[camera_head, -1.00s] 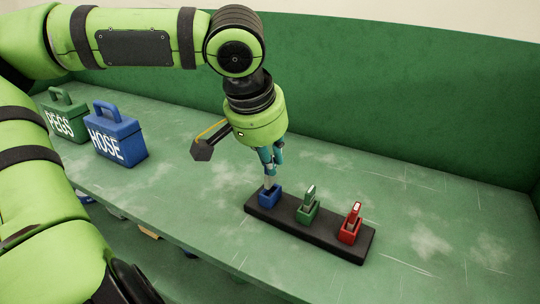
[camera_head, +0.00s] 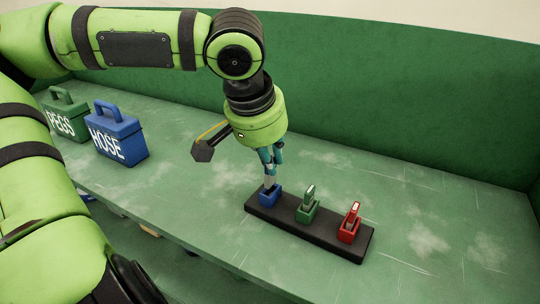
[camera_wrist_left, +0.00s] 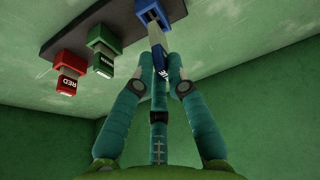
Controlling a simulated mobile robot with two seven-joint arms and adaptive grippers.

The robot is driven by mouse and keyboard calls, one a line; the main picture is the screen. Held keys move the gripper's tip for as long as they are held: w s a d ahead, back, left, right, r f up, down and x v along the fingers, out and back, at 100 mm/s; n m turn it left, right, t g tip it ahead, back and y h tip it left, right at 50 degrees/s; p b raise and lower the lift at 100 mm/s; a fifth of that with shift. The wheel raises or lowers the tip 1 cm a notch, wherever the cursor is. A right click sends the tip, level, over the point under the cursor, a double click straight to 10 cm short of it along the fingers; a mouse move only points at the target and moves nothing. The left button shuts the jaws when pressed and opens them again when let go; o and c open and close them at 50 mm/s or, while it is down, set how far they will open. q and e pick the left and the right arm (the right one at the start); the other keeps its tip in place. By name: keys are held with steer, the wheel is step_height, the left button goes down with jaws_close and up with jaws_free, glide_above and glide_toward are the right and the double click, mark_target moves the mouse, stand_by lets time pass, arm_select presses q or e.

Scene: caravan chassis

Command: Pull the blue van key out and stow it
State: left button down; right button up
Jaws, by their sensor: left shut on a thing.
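My left gripper (camera_head: 268,172) points down over the blue socket (camera_head: 269,196) at the left end of the black rack (camera_head: 308,229). In the wrist view its fingers (camera_wrist_left: 163,77) are shut on the blue van key's head, partly hidden between them. The metal shaft of the blue key (camera_wrist_left: 156,35) runs from the fingers to the blue socket (camera_wrist_left: 146,12), and its end appears to be inside. A green key (camera_head: 310,193) and a red key (camera_head: 354,212) stand in their own sockets beside it. My right gripper is not in view.
A blue case marked HOSE (camera_head: 118,136) and a green case marked PEGS (camera_head: 66,119) stand at the left of the green worktop (camera_head: 200,188). A green wall (camera_head: 400,100) rises behind. The worktop right of the rack is clear.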

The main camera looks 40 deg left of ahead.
arm_select(q)
steer(key=shift+p, duration=0.4)
stand_by(0.5)
steer(key=shift+p, duration=0.3)
steer(key=shift+f+b, duration=0.85)
steer(key=shift+f, duration=0.85)
steer(key=c, duration=1.2)
jaws_free()
steer(key=shift+o, duration=0.2)
steer(key=shift+r, duration=0.1)
steer(key=v, duration=1.2)
